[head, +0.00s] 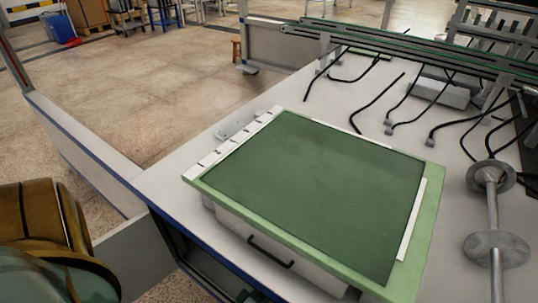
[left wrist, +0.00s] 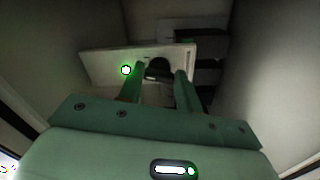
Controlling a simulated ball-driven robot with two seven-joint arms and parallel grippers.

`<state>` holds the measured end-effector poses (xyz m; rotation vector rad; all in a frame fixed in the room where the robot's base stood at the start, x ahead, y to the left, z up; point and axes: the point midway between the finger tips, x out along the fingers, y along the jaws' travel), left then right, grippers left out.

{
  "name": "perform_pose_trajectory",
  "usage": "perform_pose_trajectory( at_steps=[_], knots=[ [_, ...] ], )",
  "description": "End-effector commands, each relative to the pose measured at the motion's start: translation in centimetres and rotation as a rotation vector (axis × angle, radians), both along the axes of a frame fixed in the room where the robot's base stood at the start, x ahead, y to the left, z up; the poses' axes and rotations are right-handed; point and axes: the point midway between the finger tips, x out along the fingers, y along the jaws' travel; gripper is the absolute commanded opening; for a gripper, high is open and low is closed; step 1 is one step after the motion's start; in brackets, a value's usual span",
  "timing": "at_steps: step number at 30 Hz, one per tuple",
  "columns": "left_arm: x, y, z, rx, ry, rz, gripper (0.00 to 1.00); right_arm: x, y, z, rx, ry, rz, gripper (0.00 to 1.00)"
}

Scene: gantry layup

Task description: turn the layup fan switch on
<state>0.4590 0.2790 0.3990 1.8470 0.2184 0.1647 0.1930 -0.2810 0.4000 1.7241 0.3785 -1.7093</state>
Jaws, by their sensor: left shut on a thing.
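In the left wrist view a pale switch panel (left wrist: 104,66) stands ahead of my left gripper (left wrist: 160,76). A dark rounded switch knob (left wrist: 158,66) sits on the panel between the two green fingertips, and the gripper is shut on it. A small round light (left wrist: 126,70) glows white-green on the panel, left of the knob. The fingers hide the knob's sides, and its exact turn angle is too dark to read. Neither gripper nor the switch shows in the head view. My right gripper is in no view.
Dim pale walls (left wrist: 255,70) close in around the left gripper. In the head view a green cutting mat (head: 320,190) lies on a box with a black handle (head: 270,252) on a pale table (head: 165,185). Rails, cables and a metal spool stand (head: 492,210) are at right.

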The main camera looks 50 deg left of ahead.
Motion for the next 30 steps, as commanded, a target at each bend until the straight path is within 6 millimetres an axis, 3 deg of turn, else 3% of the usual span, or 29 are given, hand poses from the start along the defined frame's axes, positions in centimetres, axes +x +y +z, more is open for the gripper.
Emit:
perform_pose_trajectory(
  at_steps=[15, 30],
  knots=[
    [-0.21, -0.11, -0.40, 0.386, 0.099, -0.003, 0.12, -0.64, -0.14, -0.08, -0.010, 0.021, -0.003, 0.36],
    [-0.27, -0.07, -0.51, 0.501, 0.128, -0.005, 0.12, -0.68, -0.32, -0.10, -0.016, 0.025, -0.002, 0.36]
  ],
)
